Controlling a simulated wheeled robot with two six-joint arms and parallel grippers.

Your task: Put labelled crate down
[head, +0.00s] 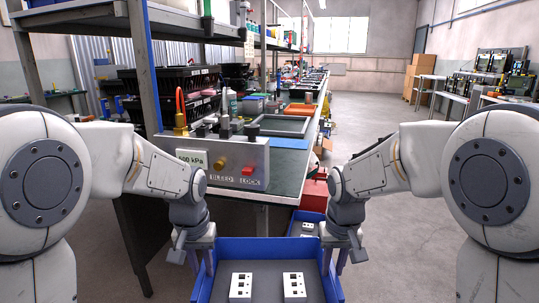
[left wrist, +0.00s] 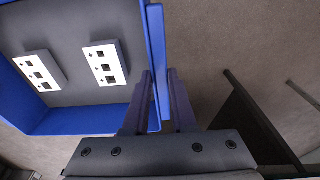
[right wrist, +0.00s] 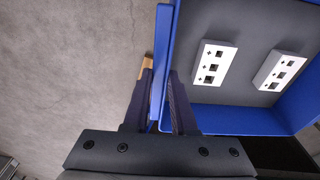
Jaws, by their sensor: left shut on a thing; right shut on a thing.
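A blue crate (head: 262,247) with a grey floor is held between my two arms at the bottom of the head view. Two white blocks with dark square holes, one on the left (head: 241,287) and one on the right (head: 294,287), sit inside it. My left gripper (head: 202,262) is shut on the crate's left wall, which also shows between the fingers in the left wrist view (left wrist: 158,65). My right gripper (head: 334,262) is shut on the right wall, seen in the right wrist view (right wrist: 163,65). No label shows. The crate's underside is hidden.
Another blue crate (head: 305,217) with white blocks lies beyond the held one, partly hidden. A red box (head: 313,195) is behind it. A workbench (head: 287,165) with a control box (head: 225,163) marked BLEED and LOCK stands ahead. Open concrete floor (head: 390,235) lies right.

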